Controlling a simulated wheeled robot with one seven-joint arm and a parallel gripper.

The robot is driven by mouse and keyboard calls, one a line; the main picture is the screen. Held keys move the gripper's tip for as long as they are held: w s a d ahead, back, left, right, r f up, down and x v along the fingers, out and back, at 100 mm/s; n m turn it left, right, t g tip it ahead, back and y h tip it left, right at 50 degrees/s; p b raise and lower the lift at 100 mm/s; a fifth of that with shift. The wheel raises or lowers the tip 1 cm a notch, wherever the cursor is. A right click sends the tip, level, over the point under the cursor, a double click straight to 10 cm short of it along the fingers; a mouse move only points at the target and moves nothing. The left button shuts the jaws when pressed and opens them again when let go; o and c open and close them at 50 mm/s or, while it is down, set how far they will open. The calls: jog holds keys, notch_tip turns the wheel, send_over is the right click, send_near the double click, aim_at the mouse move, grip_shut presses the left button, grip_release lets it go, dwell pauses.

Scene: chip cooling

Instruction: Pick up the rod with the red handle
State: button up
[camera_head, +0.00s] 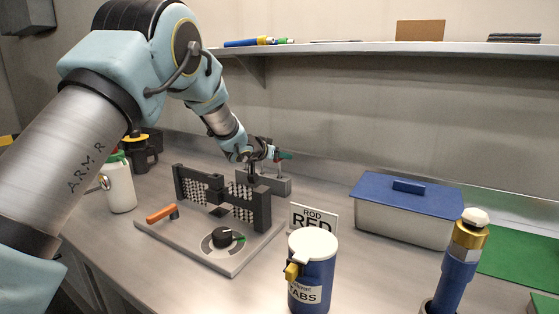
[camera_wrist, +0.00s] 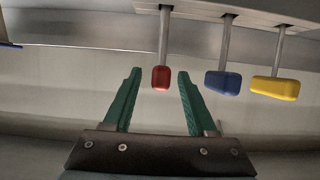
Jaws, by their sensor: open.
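The rod with the red handle (camera_wrist: 161,77) shows in the wrist view, its grey shaft running up to a light holder bar. My gripper (camera_wrist: 156,78) is open, with its two green fingers on either side of the red handle in that view; I see gaps on both sides and cannot tell the depth between them. In the head view my gripper (camera_head: 284,155) is at the back of the counter, above a small grey stand (camera_head: 275,186). The rods are mostly hidden there by my arm and gripper.
A blue-handled rod (camera_wrist: 222,83) and a yellow-handled rod (camera_wrist: 275,88) hang to the right. A grey fixture (camera_head: 262,212) stands in front of the stand. A "ROD RED" sign (camera_head: 330,213), a blue-lidded box (camera_head: 408,195) and a TABS canister (camera_head: 317,272) are to the right.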

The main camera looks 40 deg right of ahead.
jog(key=shift+d+f, duration=0.1)
jog(key=shift+d, duration=0.05)
grip_shut()
dwell(0.4)
